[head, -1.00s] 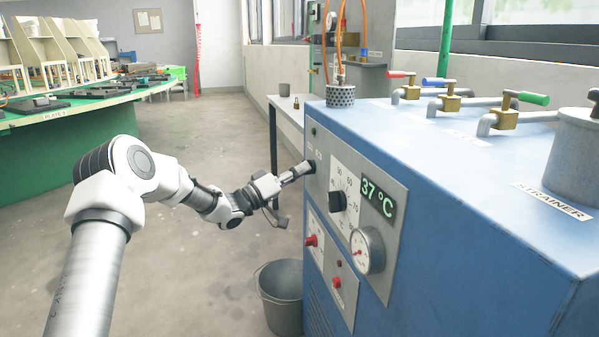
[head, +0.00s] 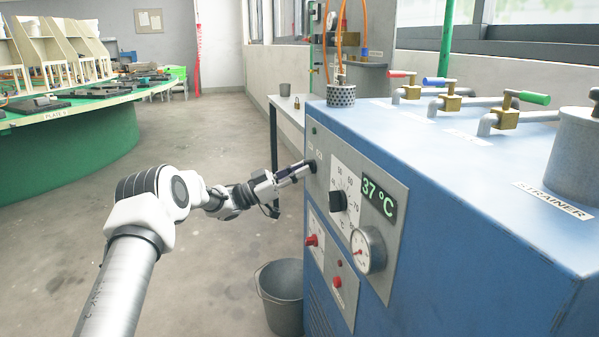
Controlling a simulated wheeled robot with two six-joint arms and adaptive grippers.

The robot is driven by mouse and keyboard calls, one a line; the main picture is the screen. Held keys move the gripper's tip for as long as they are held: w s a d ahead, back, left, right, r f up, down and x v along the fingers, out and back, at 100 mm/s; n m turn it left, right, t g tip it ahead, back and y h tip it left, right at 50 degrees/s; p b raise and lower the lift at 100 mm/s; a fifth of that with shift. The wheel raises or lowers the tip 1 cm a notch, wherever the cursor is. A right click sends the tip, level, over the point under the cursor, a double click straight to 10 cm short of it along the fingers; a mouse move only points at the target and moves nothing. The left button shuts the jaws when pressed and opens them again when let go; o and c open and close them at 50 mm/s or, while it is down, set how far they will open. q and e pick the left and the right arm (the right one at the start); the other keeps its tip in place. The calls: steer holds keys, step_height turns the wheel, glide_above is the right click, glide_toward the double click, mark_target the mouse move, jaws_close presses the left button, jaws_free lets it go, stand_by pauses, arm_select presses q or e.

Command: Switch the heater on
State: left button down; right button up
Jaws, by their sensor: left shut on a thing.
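The heater is a blue cabinet (head: 455,215) on the right, with a grey control panel on its left face. A small dark switch knob (head: 312,167) sits at the panel's upper left; its marks are too small to read. My left gripper (head: 308,168) is shut on this knob, and its fingers hide part of it. A black dial (head: 338,201) with a number scale is to its right. The green display (head: 378,199) reads 37 °C. A small dark green lamp (head: 314,131) is above the knob. My right gripper is out of view.
A round gauge (head: 368,250) and red knobs (head: 312,240) are lower on the panel. A grey bucket (head: 281,297) stands on the floor below. Valves with coloured handles (head: 535,98) are on the cabinet top. A green round table (head: 75,150) is at left; the floor between is clear.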

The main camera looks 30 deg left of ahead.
arm_select(q)
steer(key=shift+w+a+r+m+g+h, duration=0.1)
steer(key=shift+m+g+h, duration=0.45)
steer(key=shift+m, duration=1.15)
steer(key=shift+f+m+g+h, duration=0.1)
steer(key=shift+m+g+h, duration=0.1)
steer(key=shift+m+g, duration=1.15)
steer(key=shift+w+a+r+m+g+h, duration=0.1)
steer(key=shift+m+g+h, duration=0.3)
steer(key=shift+m, duration=1.65)
steer(key=c, duration=1.2)
jaws_free()
steer(key=shift+o, duration=0.2)
